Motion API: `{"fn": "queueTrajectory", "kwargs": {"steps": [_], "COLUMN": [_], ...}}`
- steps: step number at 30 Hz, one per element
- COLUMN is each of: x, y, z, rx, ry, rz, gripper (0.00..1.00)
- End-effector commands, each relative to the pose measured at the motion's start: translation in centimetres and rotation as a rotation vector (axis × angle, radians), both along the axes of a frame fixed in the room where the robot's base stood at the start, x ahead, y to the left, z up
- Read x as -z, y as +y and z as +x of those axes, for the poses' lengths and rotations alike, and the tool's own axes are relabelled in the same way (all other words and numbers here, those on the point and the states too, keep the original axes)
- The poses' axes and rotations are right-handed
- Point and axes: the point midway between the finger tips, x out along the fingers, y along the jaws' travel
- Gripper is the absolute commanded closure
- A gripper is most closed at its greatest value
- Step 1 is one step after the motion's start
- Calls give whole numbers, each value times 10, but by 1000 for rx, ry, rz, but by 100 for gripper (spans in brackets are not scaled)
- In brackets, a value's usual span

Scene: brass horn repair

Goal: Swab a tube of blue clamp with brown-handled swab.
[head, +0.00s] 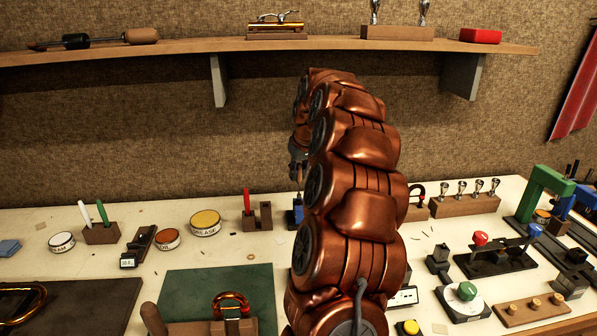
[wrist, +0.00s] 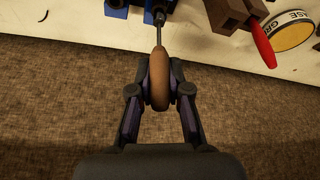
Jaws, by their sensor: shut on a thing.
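My gripper (wrist: 160,95) is shut on the brown handle (wrist: 160,72) of the swab in the wrist view. The swab's thin grey rod (wrist: 159,38) runs from the handle toward a dark piece between blue parts of the blue clamp (wrist: 117,4) at the top edge. I cannot tell whether the swab's tip is inside a tube, as that end is cut off. In the head view, my arm hides most of the blue clamp (head: 292,216) and nearly all of the gripper; only a dark part shows left of the arm.
A wooden block (head: 263,216) with a red-handled tool (head: 246,201) stands left of the clamp, near a yellow-topped grease tin (head: 205,221). A green mat (head: 180,285) lies in front. A shelf (head: 190,47) runs along the wall above the bench.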

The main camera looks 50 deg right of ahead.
Motion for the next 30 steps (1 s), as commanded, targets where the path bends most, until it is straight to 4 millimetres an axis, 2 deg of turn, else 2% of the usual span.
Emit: {"fn": "queueTrajectory", "kwargs": {"steps": [8, 30], "x": [-2, -31], "y": [0, 0], "z": [0, 0], "rx": [0, 0], "ry": [0, 0], "rz": [0, 0], "gripper": [100, 100]}}
